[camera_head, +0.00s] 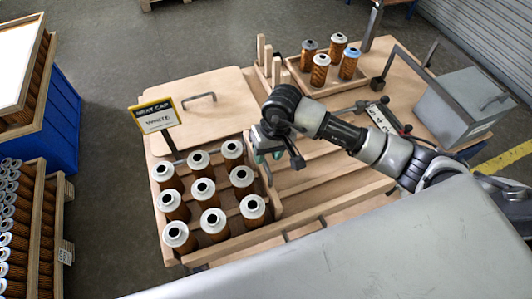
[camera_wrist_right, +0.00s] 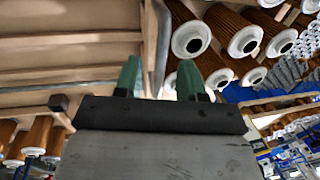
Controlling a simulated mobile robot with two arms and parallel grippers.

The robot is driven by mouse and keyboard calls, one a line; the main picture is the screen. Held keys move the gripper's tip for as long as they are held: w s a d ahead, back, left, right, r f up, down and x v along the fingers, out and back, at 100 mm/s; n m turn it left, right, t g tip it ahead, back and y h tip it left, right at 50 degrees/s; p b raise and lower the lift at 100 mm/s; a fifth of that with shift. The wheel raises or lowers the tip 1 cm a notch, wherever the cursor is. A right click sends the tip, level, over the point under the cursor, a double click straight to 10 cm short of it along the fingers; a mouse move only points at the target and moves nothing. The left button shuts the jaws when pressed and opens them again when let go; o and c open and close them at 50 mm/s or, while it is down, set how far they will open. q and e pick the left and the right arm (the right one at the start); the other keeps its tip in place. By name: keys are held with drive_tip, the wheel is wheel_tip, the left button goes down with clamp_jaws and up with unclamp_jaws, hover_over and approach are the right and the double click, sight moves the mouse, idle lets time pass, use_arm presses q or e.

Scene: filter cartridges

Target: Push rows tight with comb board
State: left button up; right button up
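Several filter cartridges (camera_head: 203,191) with white caps stand upright in rows in a wooden tray (camera_head: 226,242) in the head view. A wooden board (camera_head: 273,203), which looks like the comb board, runs along the right side of the rows. My right gripper (camera_head: 277,158) is over this board's far part, beside the rows. In the right wrist view its green fingers (camera_wrist_right: 158,80) are apart, with a wooden edge and a grey strip between or beyond them. I see no clear contact. The cartridges (camera_wrist_right: 232,30) show right of the fingers. My left gripper is out of view.
A sign reading "NEXT CAP WHITE" (camera_head: 156,116) stands at the tray's far left corner. A small tray (camera_head: 326,83) holds cartridges with mixed caps. A grey box (camera_head: 455,108) stands at right. Empty wooden lanes (camera_head: 320,190) lie right of the board.

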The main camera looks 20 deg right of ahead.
sight(262, 171)
drive_tip(key=shift+a+f, duration=0.15)
drive_tip(key=shift+f, duration=0.4)
drive_tip(key=shift+a+f, duration=0.15)
drive_tip(key=shift+f, duration=0.35)
clamp_jaws()
